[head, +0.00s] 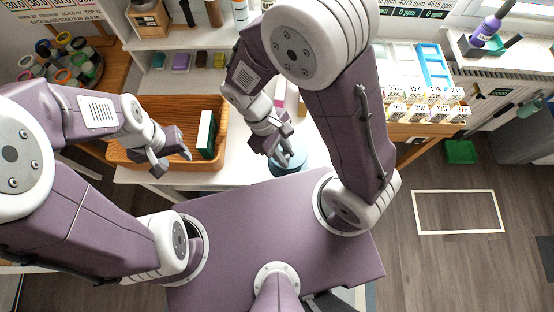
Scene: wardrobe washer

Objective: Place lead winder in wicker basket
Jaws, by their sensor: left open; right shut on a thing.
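The wicker basket (214,149) is an orange-brown open tray on the white table, left of centre. A dark green and white box (206,135) stands upright in its right part. My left gripper (174,161) is open and empty over the basket's front edge. My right gripper (281,160) is right of the basket, above the table's front, shut on a round blue-grey thing (297,160), which seems to be the lead winder. The fingers and wrist hide part of it, so its full shape is unclear.
A shelf with small coloured boxes (181,62) and bottles stands behind the basket. Several coloured jars (75,62) are at the far left. A rack of labelled cards (425,103) is at the right. Bare white table (240,150) lies between basket and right gripper.

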